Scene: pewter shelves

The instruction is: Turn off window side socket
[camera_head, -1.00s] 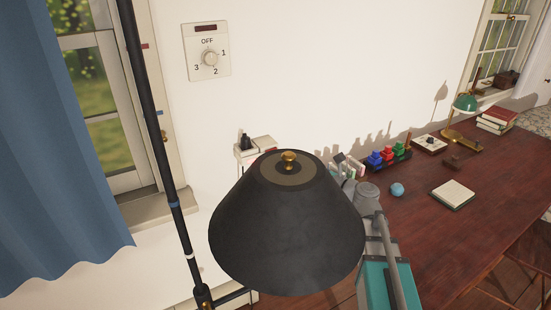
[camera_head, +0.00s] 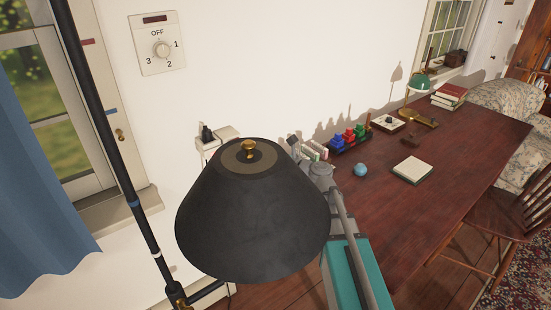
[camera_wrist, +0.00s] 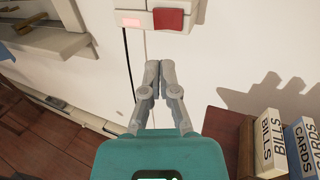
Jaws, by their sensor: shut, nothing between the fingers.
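The socket is a small white wall box (camera_head: 228,137), left of the desk in the head view, with a black item on top and its lower part hidden by the lamp shade. In the wrist view a white box (camera_wrist: 189,4) at the top edge, cut off by the frame, has a red rocker (camera_wrist: 168,19) and a pale pink lit patch (camera_wrist: 131,22) beside it. My gripper (camera_wrist: 159,80) is shut and empty, below the box and apart from it in the picture. Whether the rocker is on or off is not clear.
A black floor lamp shade (camera_head: 250,215) and its pole (camera_head: 108,135) stand in front of the wall. A dial marked OFF (camera_head: 160,48) is above. The desk (camera_head: 450,150) holds card boxes (camera_wrist: 272,140), near my gripper's right side.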

